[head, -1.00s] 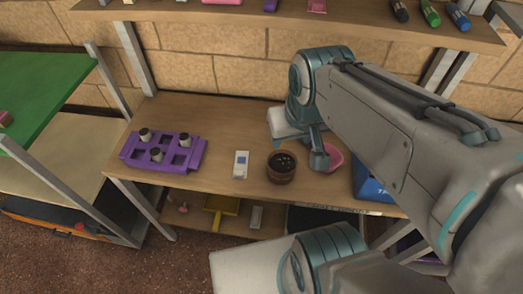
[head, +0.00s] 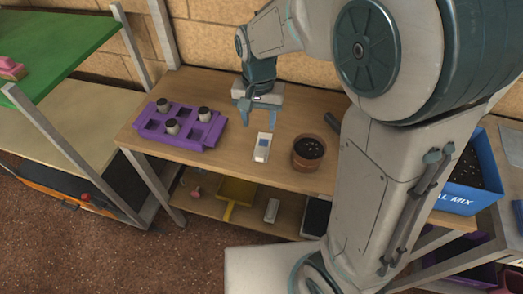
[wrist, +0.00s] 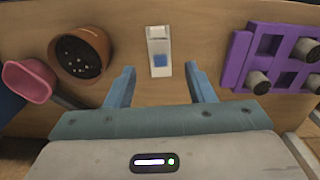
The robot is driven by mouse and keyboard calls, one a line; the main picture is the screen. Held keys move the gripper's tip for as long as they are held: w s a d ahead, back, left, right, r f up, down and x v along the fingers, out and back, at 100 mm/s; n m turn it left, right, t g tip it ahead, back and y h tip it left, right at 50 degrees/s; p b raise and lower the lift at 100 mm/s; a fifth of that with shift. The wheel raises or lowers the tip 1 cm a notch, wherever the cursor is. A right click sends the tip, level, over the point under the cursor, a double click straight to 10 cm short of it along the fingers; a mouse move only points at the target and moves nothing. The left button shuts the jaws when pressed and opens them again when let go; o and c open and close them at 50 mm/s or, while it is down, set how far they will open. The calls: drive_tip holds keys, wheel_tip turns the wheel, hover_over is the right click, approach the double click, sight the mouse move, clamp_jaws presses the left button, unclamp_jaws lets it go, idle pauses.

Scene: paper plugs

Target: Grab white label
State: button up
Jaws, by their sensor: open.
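The white label (head: 262,147) is a small white strip with a blue patch, lying on the wooden shelf (head: 240,178). In the wrist view the white label (wrist: 159,45) lies ahead of my gripper (wrist: 162,80), roughly centred between its two blue fingers. My gripper (head: 259,115) is open and empty. In the head view it hangs just behind the label, pointing down. The fingers do not touch the label. I cannot tell their exact height above the shelf.
A purple tray (head: 150,129) with several small dark-filled pots stands left of the label. A brown pot of soil (head: 308,152) stands close on its right. A pink scoop (wrist: 28,80) lies beside the pot. A blue soil-mix box (head: 461,200) is far right.

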hover_over(260, 154)
drive_tip(key=f, duration=0.8)
drive_tip(key=shift+w+a, duration=0.1)
drive_tip(key=shift+w, duration=0.15)
drive_tip(key=shift+s+f, duration=0.2)
drive_tip(key=shift+f, duration=2.35)
drive_tip(key=c, duration=1.1)
